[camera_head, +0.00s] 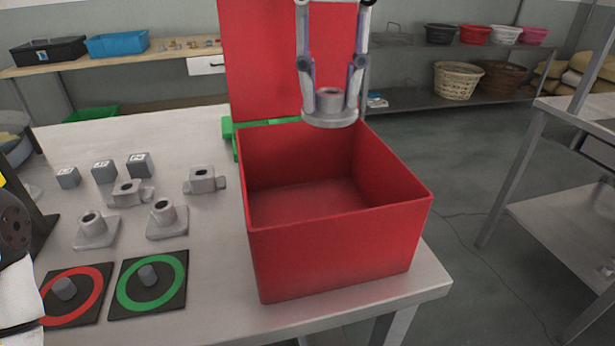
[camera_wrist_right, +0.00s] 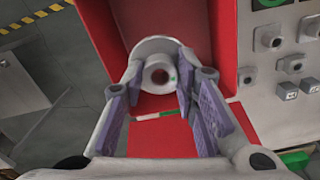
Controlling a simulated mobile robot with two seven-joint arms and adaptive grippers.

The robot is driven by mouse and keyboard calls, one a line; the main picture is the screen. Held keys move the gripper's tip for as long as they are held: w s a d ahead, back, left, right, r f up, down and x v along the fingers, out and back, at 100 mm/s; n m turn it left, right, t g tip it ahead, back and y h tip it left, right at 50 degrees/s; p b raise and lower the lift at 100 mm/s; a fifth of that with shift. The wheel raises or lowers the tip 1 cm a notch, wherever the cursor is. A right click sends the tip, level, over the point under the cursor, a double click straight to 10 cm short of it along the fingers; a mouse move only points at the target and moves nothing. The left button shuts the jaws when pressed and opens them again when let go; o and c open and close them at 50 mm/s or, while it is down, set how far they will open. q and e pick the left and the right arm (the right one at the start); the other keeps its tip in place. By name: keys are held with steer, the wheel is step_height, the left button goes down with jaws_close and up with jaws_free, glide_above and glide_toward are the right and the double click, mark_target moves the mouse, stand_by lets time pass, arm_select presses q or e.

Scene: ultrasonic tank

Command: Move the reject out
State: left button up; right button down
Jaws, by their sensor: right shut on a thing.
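My right gripper (camera_head: 331,100) is shut on a grey round flanged part (camera_head: 330,119) with a short hollow boss. It holds the part above the back of the open red box (camera_head: 330,250), whose visible floor is empty. In the right wrist view the part (camera_wrist_right: 158,50) sits between the two fingers (camera_wrist_right: 160,84), with the red box (camera_wrist_right: 222,30) beneath it. I cannot tell from its surface whether this part is the reject. My left gripper is not in view.
Several grey parts (camera_head: 96,229) and blocks (camera_head: 140,165) stand on the table left of the box. Mats with a red ring (camera_head: 95,294) and a green ring (camera_head: 178,285) lie in front, each bearing a small cylinder. The red lid (camera_head: 265,70) stands upright behind the box.

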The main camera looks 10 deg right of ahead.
steer(key=shift+s+f, duration=0.25)
steer(key=shift+f, duration=1.2)
steer(key=shift+s+f, duration=0.2)
steer(key=shift+f, duration=1.2)
steer(key=c, duration=1.2)
jaws_free()
step_height(320, 180, up, 12)
